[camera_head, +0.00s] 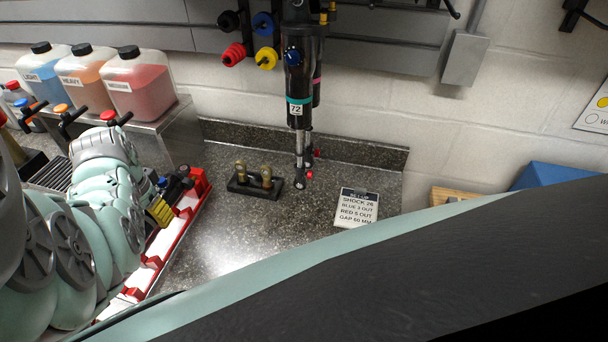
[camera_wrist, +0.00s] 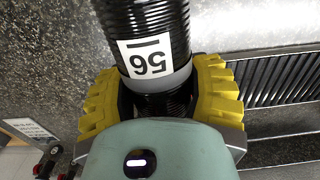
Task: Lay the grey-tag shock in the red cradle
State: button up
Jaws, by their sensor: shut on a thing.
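My gripper (camera_wrist: 157,98) is shut on the grey-tag shock (camera_wrist: 142,25), its yellow finger pads on either side of the black coiled body. The shock has a grey band and a white number tag, upside down in the wrist view. In the head view my gripper (camera_head: 160,211) is partly hidden by my mint arm, and the dark end of the shock (camera_head: 177,185) shows beside the red cradle (camera_head: 199,188). The cradle is a long red rack with a white base, partly covered by my arm. I cannot tell whether shock and cradle touch. The wrist view shows no cradle.
A teal-band shock (camera_head: 299,80) hangs over the counter. A black block with brass posts (camera_head: 254,181) and a setup card (camera_head: 357,207) stand nearby. Bottles (camera_head: 140,92) sit on a steel shelf at left. A slotted grille (camera_wrist: 282,78) lies right in the wrist view. The mid-counter is clear.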

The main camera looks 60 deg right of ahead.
jog(key=shift+w+f, duration=0.1)
jog(key=shift+f, duration=0.05)
jog(key=shift+f+b, duration=0.35)
jog(key=shift+b, duration=0.1)
jog(key=shift+f+b, duration=0.65)
jog(key=shift+b, duration=0.05)
dwell(0.9)
jog(key=shift+f+b, duration=0.3)
jog(key=shift+f, duration=0.05)
jog(key=shift+f+b, duration=0.5)
dwell(0.5)
dwell(0.7)
jog(key=o, duration=1.4)
